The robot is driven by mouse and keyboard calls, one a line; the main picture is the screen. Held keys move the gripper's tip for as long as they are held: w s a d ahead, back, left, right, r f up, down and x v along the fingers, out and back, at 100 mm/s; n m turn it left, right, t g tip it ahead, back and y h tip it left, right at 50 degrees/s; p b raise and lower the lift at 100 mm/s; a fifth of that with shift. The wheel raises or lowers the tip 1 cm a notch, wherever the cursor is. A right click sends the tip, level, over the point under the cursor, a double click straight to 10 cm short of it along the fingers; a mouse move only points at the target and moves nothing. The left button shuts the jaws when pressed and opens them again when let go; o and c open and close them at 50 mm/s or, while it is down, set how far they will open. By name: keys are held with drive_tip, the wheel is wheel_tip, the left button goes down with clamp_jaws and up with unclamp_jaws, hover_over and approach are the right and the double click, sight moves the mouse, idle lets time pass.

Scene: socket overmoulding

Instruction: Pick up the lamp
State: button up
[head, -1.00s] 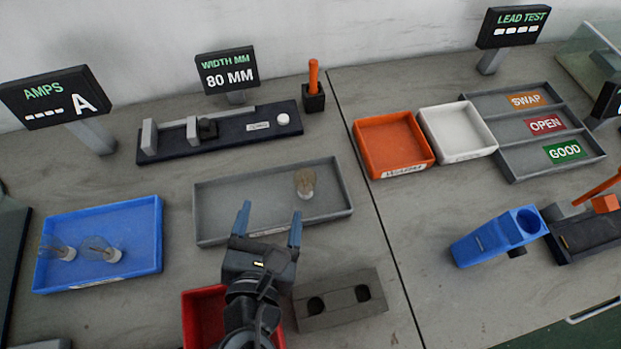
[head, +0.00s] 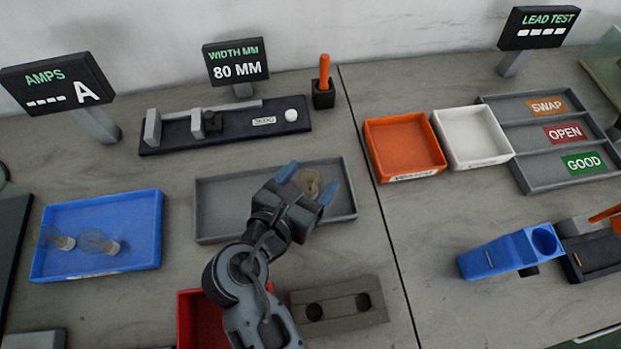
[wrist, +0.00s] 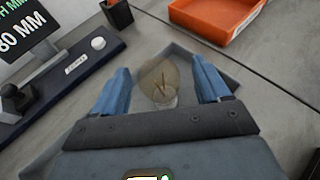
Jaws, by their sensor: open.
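A clear glass lamp (head: 309,181) with a tan tint lies in the grey tray (head: 217,213) in the middle of the table. My gripper (head: 308,178) is open above the tray, its two blue fingers to either side of the lamp as the head view shows it. In the wrist view the lamp (wrist: 159,82) shows between the open blue fingers (wrist: 160,85). Its lower end is close to the gripper body. I cannot tell whether the fingers touch it. Two more clear lamps (head: 100,242) lie in the blue tray (head: 145,205) at left.
A red bin (head: 195,310) and a grey block with two holes (head: 338,305) stand in front of the grey tray. A width gauge (head: 235,124) lies behind it. Orange (head: 404,146) and white (head: 472,137) bins stand to the right.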

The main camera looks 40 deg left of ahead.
drive_tip(key=shift+x, duration=1.05)
drive_tip(key=c, duration=1.1)
drive_tip(key=shift+r, duration=0.15)
